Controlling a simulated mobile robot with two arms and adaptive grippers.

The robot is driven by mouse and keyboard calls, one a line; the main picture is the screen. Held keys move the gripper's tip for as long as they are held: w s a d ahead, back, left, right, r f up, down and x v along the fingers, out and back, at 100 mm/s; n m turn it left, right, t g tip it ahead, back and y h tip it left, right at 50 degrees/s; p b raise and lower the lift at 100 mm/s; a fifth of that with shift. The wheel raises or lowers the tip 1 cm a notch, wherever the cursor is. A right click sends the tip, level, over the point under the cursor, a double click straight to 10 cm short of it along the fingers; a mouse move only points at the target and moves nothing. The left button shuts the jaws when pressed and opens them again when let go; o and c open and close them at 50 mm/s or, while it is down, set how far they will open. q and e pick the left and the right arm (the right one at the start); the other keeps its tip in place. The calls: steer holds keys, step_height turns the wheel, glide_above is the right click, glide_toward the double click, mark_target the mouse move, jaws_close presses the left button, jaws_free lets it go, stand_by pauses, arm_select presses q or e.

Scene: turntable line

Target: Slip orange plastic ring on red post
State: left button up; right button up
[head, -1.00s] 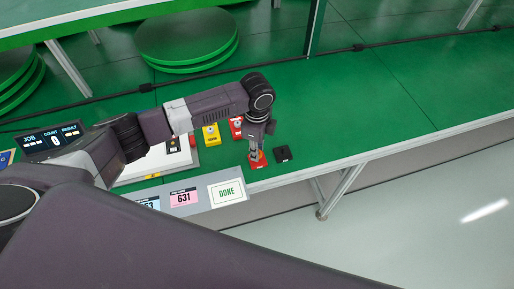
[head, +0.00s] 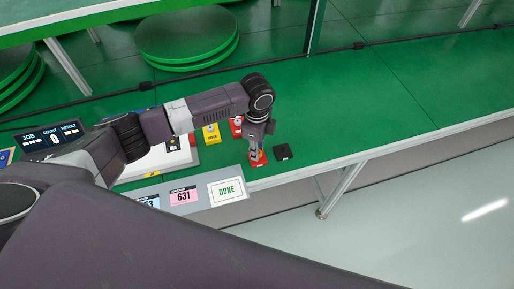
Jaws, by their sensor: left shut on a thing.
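My left gripper (head: 257,155) points straight down at the front part of the green table, low over a small orange-red block (head: 260,162). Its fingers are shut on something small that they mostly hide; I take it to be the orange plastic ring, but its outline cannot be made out. A red block (head: 236,130) with a pale label and a small upright part on top stands just behind and left of the gripper, partly covered by my arm. I take it to be the red post. My right gripper is not in view.
A yellow block (head: 211,136) stands left of the red one, and a black block (head: 282,152) right of my gripper. A grey panel (head: 207,204) with cards and a DONE sign lies in front. Green discs (head: 188,40) stand behind. The table (head: 370,110) is clear to the right.

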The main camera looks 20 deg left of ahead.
arm_select(q)
steer(key=shift+f, duration=0.65)
steer(key=o, duration=1.2)
steer(key=shift+c, duration=0.2)
steer(key=shift+r, duration=0.15)
steer(key=shift+r+p, duration=3.7)
steer(key=shift+p, duration=0.15)
steer(key=shift+s+f, duration=0.1)
steer(key=shift+f, duration=0.05)
